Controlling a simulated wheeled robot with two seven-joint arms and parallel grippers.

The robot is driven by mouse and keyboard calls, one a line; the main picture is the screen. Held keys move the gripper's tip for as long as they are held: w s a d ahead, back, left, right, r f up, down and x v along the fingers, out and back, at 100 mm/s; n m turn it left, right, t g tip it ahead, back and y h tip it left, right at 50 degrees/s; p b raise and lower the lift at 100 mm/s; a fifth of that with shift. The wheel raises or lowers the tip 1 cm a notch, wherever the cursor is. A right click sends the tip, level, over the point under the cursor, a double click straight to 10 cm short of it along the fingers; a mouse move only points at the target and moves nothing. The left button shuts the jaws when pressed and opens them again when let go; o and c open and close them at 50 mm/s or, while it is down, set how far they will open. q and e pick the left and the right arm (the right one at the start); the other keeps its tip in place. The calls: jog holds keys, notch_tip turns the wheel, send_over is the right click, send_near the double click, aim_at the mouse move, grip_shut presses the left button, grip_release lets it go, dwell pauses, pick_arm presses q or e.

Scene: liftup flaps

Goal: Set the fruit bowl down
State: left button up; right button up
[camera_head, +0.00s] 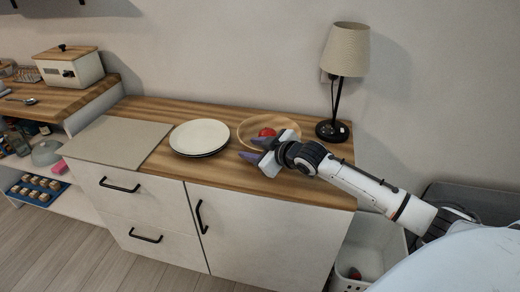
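The fruit bowl (246,128) is a round, light wooden bowl with a red fruit (267,132) in it. It appears to sit on the wooden top of the white cabinet, right of the plates. My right gripper (256,151) is at the front edge of the bowl and hides part of its lower side. Its two purple-tipped fingers look spread apart with nothing clearly between them. I cannot tell whether a finger touches the bowl. My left gripper is out of view.
Stacked white plates (199,136) stand left of the bowl. A lamp (346,57) stands behind and right of it. A grey board or mat (117,140) covers the cabinet's left end. Bare wooden top (215,172) shows in front of the plates. A white basket (377,245) stands on the floor right of the cabinet.

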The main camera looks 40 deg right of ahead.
jog(key=v, duration=1.1)
jog(key=shift+s+r+p, duration=0.25)
jog(key=shift+p, duration=0.2)
